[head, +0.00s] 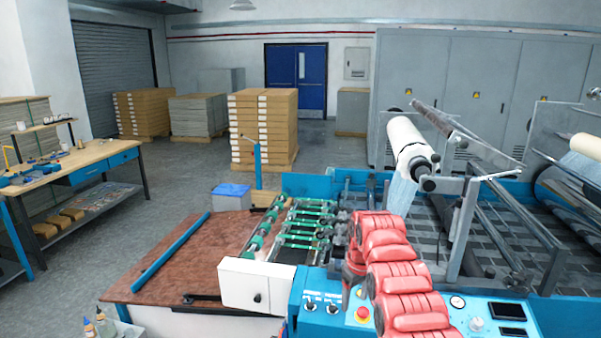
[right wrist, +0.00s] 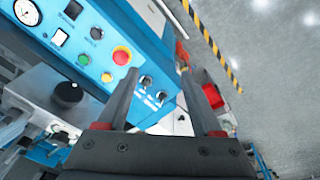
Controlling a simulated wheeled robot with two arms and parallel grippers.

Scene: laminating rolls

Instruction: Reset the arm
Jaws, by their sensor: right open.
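My right arm (head: 400,275), in red segments, reaches up from the bottom of the head view over the laminating machine's blue control panel (head: 335,322). Its far end bends down beside the roller section, and the fingertips are hidden there. In the right wrist view my right gripper (right wrist: 163,73) shows two dark fingers spread apart with nothing between them. I cannot tell any contact with the panel. My left gripper is not in view.
A white film roll (head: 407,140) sits on the machine's metal frame. Green-wheeled rollers (head: 300,228) lie left of my arm, beside a brown table (head: 180,262) with a blue bar. A workbench (head: 90,158) stands at far left. Open floor lies between bench and machine.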

